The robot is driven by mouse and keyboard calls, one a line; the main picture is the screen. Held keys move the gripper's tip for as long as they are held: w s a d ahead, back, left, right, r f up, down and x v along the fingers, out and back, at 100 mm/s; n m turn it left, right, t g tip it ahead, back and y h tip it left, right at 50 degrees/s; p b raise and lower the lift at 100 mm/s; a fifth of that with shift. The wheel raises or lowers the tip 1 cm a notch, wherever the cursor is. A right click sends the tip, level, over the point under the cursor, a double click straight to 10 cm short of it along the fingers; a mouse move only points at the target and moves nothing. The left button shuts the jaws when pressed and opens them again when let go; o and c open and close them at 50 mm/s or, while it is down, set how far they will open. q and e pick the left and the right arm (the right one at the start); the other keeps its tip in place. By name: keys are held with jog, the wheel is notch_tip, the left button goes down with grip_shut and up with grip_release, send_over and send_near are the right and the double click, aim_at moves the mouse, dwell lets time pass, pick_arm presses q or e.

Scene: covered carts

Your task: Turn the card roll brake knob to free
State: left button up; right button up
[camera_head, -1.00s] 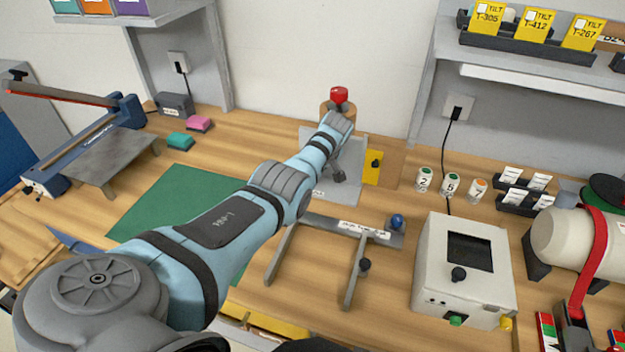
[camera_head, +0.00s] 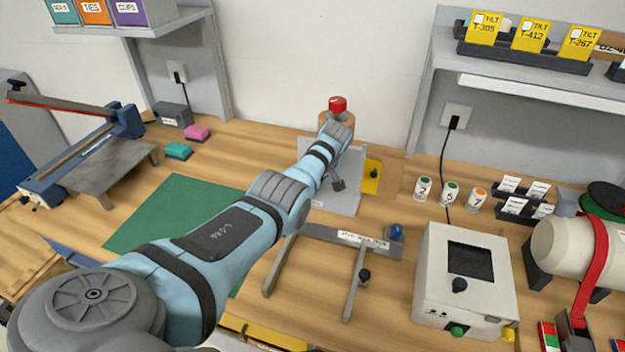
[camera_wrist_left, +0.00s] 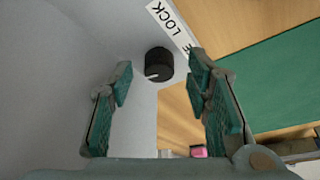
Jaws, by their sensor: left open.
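The dark round brake knob (camera_wrist_left: 158,62) sits on a grey metal face in the left wrist view. It has a white mark on its lower left edge. A white label (camera_wrist_left: 168,18) beside it reads LOCK, and another letter, E, shows partly behind a finger. My left gripper (camera_wrist_left: 162,90) is open, its green-padded fingers on either side of the view with the knob beyond and between their tips; I cannot tell whether they touch it. In the head view my left arm reaches to the grey stand (camera_head: 347,190) and hides the knob. My right gripper is not in view.
A red-topped brown roll (camera_head: 337,106) stands behind my wrist. A yellow block (camera_head: 372,178) is right of the stand. A grey frame with a blue knob (camera_head: 396,230) and a white box (camera_head: 465,270) stand nearer. A green mat (camera_head: 170,215) lies left.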

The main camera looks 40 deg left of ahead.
pick_arm(q)
jog(key=v, duration=1.1)
jog(key=shift+d+r, duration=0.2)
jog(key=shift+r, duration=0.1)
jog(key=shift+s+a+f, duration=0.1)
jog(key=shift+s, duration=0.1)
